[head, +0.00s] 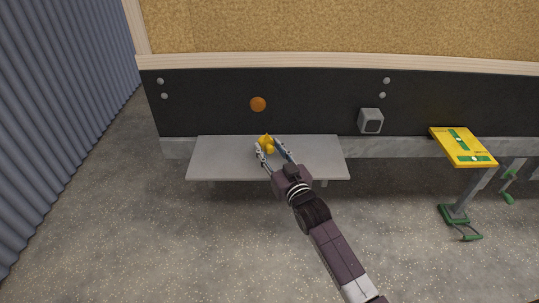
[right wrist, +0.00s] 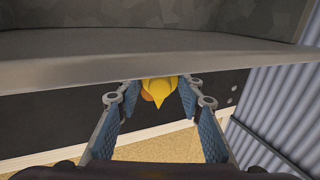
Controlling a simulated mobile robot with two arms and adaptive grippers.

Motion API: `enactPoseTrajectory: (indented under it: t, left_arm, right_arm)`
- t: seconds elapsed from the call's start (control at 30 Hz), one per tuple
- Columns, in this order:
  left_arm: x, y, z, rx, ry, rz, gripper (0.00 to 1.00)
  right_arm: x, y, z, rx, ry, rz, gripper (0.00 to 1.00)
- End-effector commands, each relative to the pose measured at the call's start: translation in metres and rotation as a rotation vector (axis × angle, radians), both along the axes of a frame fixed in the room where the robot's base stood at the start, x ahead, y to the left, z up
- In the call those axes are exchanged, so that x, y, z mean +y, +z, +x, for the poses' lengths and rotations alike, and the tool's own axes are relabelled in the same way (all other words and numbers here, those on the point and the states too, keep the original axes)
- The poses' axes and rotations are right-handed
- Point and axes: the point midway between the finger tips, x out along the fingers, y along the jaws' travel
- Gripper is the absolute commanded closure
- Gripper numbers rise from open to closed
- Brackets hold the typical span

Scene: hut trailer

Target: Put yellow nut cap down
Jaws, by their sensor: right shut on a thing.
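The yellow nut cap (head: 266,142) is between the fingertips of my right gripper (head: 270,153), which is shut on it. The right wrist view shows the yellow nut cap (right wrist: 159,90) between the two blue-padded fingers of my right gripper (right wrist: 160,98), beside the edge of the grey shelf (right wrist: 60,72). I cannot tell whether the cap touches the shelf. My left gripper is not in view.
An orange round knob (head: 258,104) and a grey square box (head: 370,121) are on the black wall panel (head: 310,95) behind the shelf. A yellow panel on a stand (head: 462,146) is at the right. The shelf is bare on both sides of my gripper.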

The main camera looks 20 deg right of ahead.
Motion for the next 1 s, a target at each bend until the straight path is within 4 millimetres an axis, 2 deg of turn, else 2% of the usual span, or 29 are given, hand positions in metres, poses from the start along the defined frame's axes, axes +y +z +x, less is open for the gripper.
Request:
enactPoseTrajectory:
  t: [0.03, 0.1, 0.47, 0.5, 0.63, 1.0]
  left_arm:
    - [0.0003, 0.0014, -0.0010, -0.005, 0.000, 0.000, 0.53]
    - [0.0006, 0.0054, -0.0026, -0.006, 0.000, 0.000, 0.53]
    - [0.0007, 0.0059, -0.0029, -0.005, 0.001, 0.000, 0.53]
    - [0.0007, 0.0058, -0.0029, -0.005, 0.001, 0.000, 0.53]
    - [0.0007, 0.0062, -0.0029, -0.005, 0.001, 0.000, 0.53]
    - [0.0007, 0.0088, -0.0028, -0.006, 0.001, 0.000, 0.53]
  right_arm:
    - [0.0000, -0.0101, 0.0000, 0.001, 0.000, 0.001, 0.95]
    - [0.0001, -0.0140, 0.0000, 0.000, 0.000, 0.001, 0.95]
    - [0.0001, -0.0167, 0.0000, -0.001, 0.000, 0.000, 0.95]
    - [0.0001, -0.0172, 0.0001, -0.001, 0.000, 0.000, 0.65]
    - [0.0001, -0.0165, 0.0000, -0.001, 0.000, 0.000, 0.50]
    - [0.0001, -0.0127, -0.0010, -0.001, 0.000, 0.000, 0.48]
